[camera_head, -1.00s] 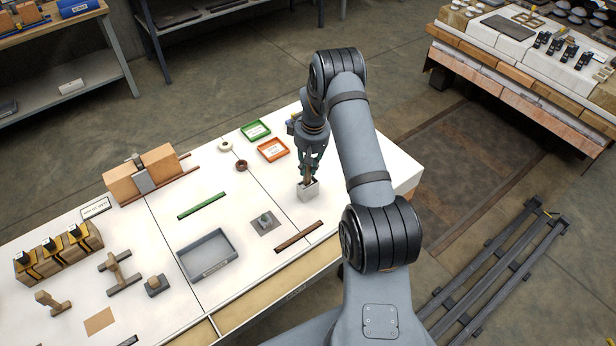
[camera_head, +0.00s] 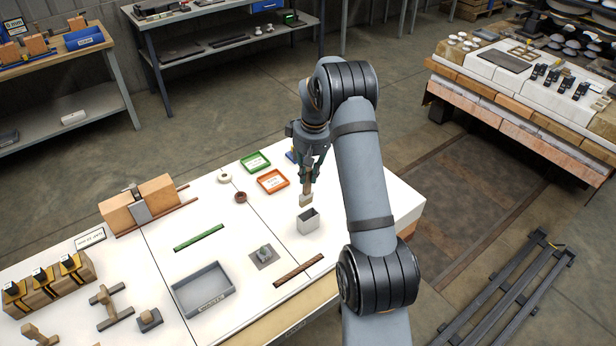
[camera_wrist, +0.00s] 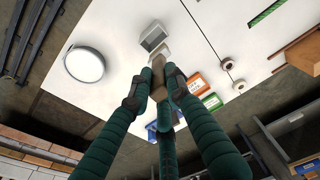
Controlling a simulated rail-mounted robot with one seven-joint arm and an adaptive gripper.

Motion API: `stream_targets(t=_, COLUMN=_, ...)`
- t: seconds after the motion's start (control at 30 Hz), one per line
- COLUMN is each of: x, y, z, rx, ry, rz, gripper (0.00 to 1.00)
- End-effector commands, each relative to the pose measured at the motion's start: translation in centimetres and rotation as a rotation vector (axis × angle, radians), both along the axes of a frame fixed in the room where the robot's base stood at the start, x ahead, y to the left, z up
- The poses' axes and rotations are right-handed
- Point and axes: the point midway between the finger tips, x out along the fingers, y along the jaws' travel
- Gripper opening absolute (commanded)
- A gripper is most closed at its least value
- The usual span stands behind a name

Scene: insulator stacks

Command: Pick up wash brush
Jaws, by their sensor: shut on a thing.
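The wash brush (camera_head: 306,198) has a brown handle and a pale bristle end. It hangs bristles down, just above a small grey open-topped holder (camera_head: 308,221) on the white table. My gripper (camera_head: 308,176) is shut on its handle. In the wrist view, the brush (camera_wrist: 160,62) sits between the fingertips of my gripper (camera_wrist: 158,82), with the holder (camera_wrist: 153,37) beyond its pale end. The brush appears clear of the holder.
An orange tray (camera_head: 272,181) and a green tray (camera_head: 255,161) lie left of the gripper. A grey tray (camera_head: 203,290), a brown strip (camera_head: 299,268) and a small grey block on a plate (camera_head: 263,254) are nearer. A white round thing (camera_wrist: 84,64) shows in the wrist view.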

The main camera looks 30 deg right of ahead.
Motion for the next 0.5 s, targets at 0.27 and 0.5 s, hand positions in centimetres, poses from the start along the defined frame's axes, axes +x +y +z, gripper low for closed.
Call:
stream_targets(t=0.27, x=-0.01, y=0.01, z=-0.04, rx=0.0, ry=0.0, rz=-0.001, gripper=0.31)
stream_targets(t=0.5, x=-0.02, y=0.01, z=-0.06, rx=0.0, ry=0.001, rz=-0.001, gripper=0.45)
